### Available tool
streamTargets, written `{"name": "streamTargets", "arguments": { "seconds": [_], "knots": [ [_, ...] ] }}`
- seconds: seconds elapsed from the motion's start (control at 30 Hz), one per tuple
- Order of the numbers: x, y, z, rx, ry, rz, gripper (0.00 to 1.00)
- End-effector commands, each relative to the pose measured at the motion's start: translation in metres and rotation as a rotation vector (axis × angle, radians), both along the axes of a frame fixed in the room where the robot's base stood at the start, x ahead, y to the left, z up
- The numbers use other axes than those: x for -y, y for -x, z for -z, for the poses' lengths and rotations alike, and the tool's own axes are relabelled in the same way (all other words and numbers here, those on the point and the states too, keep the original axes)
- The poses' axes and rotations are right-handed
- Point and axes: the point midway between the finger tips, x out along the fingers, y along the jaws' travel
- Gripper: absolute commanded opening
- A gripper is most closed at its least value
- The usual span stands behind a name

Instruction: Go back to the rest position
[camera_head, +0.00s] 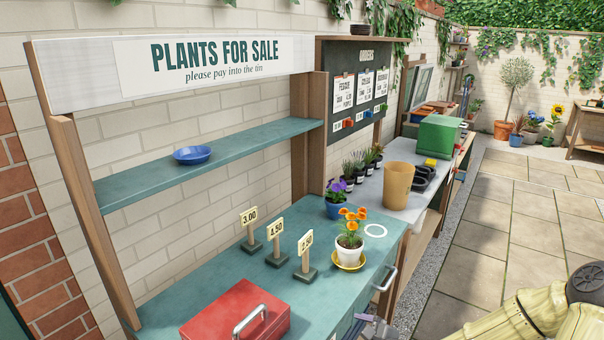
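My pale yellow arm reaches in from the bottom right corner. A grey part that looks like my gripper (372,327) shows at the bottom edge, by the front of the teal counter. It is small and cut off by the frame, so its fingers and anything between them cannot be made out. Near it on the counter, an orange-flowered plant in a white pot (349,249) stands upright on a yellow saucer (349,265). A purple-flowered plant in a blue pot (337,207) stands behind it. The gripper appears apart from both plants.
A blue dish (192,155) sits on the shelf. A tan pot (398,184) stands on the grey bench. The paving (490,255) at right is open.

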Motion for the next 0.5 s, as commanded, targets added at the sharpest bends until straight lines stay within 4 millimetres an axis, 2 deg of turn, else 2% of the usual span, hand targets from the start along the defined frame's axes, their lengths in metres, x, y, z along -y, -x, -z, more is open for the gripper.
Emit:
{"name": "streamTargets", "arguments": {
  "seconds": [0.1,0.27,0.37,0.5],
  "knots": [
    [-0.001,0.021,0.000,-0.020,0.277,-0.194,1.00],
    [0.010,0.045,-0.009,-0.035,0.600,-0.452,1.00],
    [0.018,0.059,-0.025,-0.038,0.774,-0.613,1.00],
    [0.027,0.076,-0.056,-0.032,0.977,-0.830,1.00]
  ]
}}
